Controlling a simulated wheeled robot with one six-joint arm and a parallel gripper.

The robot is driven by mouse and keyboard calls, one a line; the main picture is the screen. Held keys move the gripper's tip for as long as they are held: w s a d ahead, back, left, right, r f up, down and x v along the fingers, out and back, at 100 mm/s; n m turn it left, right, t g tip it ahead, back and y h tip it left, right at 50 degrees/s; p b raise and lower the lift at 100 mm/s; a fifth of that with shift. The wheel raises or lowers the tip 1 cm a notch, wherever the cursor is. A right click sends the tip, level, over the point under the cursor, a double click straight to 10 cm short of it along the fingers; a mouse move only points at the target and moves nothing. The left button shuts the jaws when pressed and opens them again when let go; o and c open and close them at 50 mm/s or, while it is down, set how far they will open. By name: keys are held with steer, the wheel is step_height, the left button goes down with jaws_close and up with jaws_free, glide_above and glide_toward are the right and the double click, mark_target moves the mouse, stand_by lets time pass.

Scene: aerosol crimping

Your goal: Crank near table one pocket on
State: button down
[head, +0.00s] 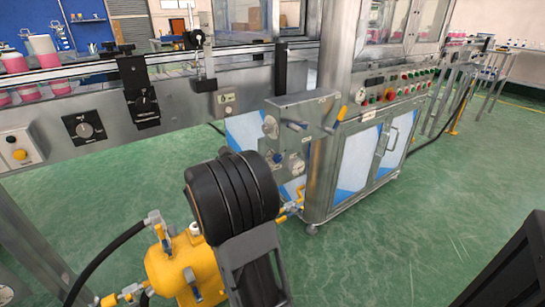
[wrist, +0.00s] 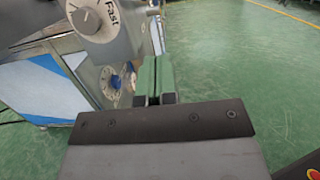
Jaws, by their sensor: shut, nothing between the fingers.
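No crank or pocketed table can be made out for certain. In the head view my dark arm hides the gripper.
A conveyor (head: 170,90) with pink-filled containers (head: 42,50) runs along the left. A yellow tank (head: 182,268) with black hoses stands low in front. A cabinet (head: 365,155) with a row of buttons stands right of the box. The green floor (head: 410,230) at right is clear.

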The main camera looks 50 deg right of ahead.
steer(key=r+b+x, duration=0.1)
steer(key=r+x, duration=0.1)
steer(key=x, duration=1)
steer(key=shift+a+r, duration=0.2)
steer(key=shift+r, duration=0.2)
